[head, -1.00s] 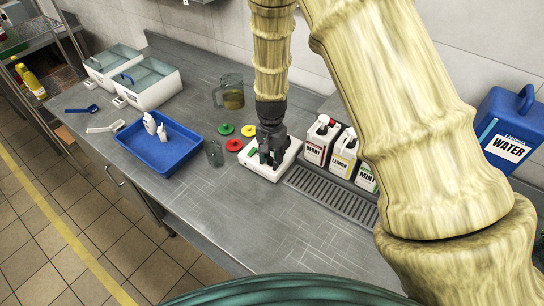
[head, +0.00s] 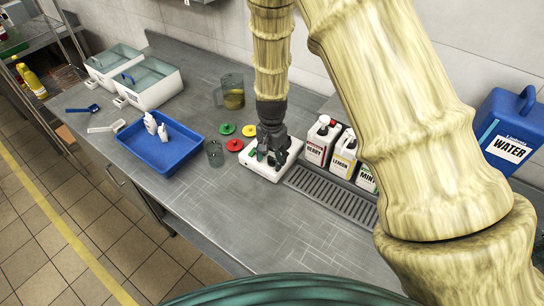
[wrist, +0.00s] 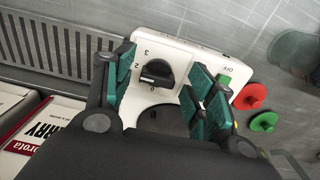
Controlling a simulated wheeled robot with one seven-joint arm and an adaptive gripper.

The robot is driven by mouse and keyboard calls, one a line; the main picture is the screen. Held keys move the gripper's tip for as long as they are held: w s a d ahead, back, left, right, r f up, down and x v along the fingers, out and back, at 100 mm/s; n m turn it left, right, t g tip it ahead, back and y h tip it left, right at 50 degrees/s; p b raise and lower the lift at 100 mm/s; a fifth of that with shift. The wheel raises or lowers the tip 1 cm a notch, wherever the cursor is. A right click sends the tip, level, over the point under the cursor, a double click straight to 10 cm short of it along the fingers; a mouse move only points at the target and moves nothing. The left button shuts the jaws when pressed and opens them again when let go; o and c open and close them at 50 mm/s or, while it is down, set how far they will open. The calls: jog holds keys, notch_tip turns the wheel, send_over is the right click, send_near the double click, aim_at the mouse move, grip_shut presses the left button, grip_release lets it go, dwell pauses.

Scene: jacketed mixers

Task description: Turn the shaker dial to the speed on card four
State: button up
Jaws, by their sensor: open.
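The shaker (head: 258,169) is a white box on the steel counter, partly hidden under my gripper (head: 271,158) in the head view. In the wrist view the white shaker panel (wrist: 190,60) carries a black dial (wrist: 157,73) with printed figures 3, 2 and 0 beside it. A pale mark shows on the dial's lower left side; I cannot tell exactly which figure it points at. My gripper (wrist: 161,68) is open, with its teal-padded fingers on either side of the dial and no clear contact. A green button (wrist: 224,80) sits by an OFF label. I cannot make out card four.
Red, yellow and green discs lie behind the shaker. A clear cup (head: 215,153) and a blue tray (head: 178,160) stand to its left. Syrup bottles (head: 322,140) and a drain grate (head: 330,197) are on its right. The front counter is clear.

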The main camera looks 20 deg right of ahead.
aim_at(271, 158)
jog(key=shift+r, duration=0.1)
notch_tip(271, 158, up, 12)
dwell(0.7)
dwell(0.3)
